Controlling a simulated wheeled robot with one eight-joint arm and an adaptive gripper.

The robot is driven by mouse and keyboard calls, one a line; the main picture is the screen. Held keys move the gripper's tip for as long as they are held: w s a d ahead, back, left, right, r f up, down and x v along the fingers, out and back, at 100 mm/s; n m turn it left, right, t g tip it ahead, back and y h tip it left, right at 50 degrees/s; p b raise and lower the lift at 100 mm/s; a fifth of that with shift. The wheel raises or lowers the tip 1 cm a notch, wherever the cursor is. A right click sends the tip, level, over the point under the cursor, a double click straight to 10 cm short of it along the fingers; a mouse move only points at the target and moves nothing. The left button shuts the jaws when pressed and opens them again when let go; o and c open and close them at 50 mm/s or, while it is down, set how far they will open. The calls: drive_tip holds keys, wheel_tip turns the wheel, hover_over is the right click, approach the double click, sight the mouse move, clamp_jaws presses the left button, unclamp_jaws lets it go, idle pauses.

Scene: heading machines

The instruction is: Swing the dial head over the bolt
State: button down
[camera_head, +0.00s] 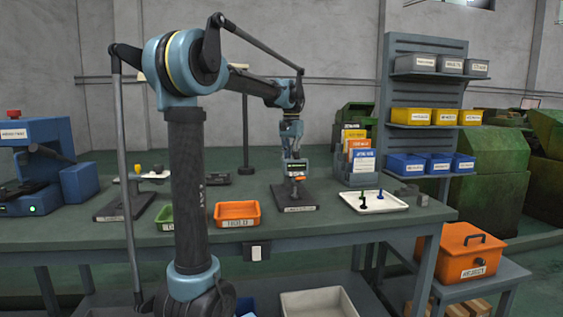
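My arm reaches over the bench, and my gripper (292,152) hangs down at its far end, above a dark labelled base plate (302,204). Just under it is a small blue-grey unit with a lit display and an orange part (297,167), which looks like the dial head. I cannot tell whether my gripper touches it or whether its fingers are open. A small bolt-like piece (293,187) seems to stand on the plate below the unit, too small to make out.
An orange bin (238,222) and a green bin (165,218) are at the bench's front edge. A blue machine (40,150) and another stand (112,208) are at left. A leaflet holder (362,178) stands behind the tray, beside a shelf rack (432,100).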

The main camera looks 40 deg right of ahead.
drive_tip(key=shift+w, duration=0.2)
drive_tip(key=c, duration=1.5)
unclamp_jaws()
drive_tip(key=shift+a, duration=0.1)
drive_tip(key=shift+r, duration=0.3)
wheel_tip(320, 180, up, 11)
drive_tip(key=shift+r, duration=0.2)
